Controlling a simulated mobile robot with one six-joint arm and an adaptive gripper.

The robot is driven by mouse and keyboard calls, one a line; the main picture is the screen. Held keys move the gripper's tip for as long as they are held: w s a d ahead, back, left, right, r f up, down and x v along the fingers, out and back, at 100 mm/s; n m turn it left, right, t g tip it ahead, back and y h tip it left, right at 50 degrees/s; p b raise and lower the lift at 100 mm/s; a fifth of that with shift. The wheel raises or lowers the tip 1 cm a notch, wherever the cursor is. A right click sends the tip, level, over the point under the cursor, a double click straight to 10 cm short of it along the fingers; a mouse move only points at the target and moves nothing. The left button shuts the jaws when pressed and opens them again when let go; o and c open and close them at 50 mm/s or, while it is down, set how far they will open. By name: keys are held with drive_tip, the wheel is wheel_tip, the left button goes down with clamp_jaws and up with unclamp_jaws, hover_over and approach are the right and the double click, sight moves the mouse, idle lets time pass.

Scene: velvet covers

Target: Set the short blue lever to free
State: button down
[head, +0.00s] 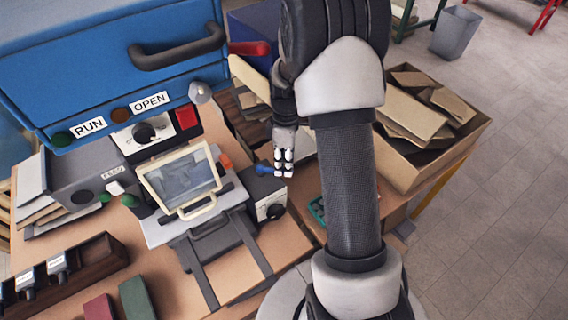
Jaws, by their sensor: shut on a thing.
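The short blue lever (265,169) juts left from between the fingers of my gripper (284,168). My gripper hangs down from my arm at the middle of the head view and is shut on the lever, above a small grey box (262,195) with a dark round knob on its front. The lever lies roughly level in the picture. My fingers cover its right part. I cannot read any "free" mark near it.
Left of the lever stands a framed screen (182,176) on a grey stand. A blue cabinet (60,60) with RUN and OPEN labels rises behind. A cardboard box (430,165) with brown pieces is on the right. My arm hides part of the bench.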

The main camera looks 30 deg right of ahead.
drive_tip(key=shift+s+a, duration=0.1)
idle(0.3)
drive_tip(key=shift+s+a+m+p, duration=0.3)
drive_tip(key=shift+s+m+p, duration=0.1)
drive_tip(key=shift+m, duration=0.6)
drive_tip(key=m, duration=0.1)
drive_tip(key=s+a+m, duration=0.1)
drive_tip(key=shift+a+m+t+y, duration=0.1)
drive_tip(key=shift+m+t+y, duration=0.2)
drive_tip(key=shift+t, duration=0.1)
drive_tip(key=a+m, duration=0.1)
drive_tip(key=m, duration=0.2)
drive_tip(key=shift+s+a+t+p, duration=0.3)
drive_tip(key=shift+s+a, duration=0.1)
drive_tip(key=shift+s+a+m, duration=0.1)
drive_tip(key=shift+a+m, duration=0.55)
drive_tip(key=shift+m, duration=0.55)
drive_tip(key=c, duration=1.6)
unclamp_jaws()
drive_tip(key=shift+o, duration=0.2)
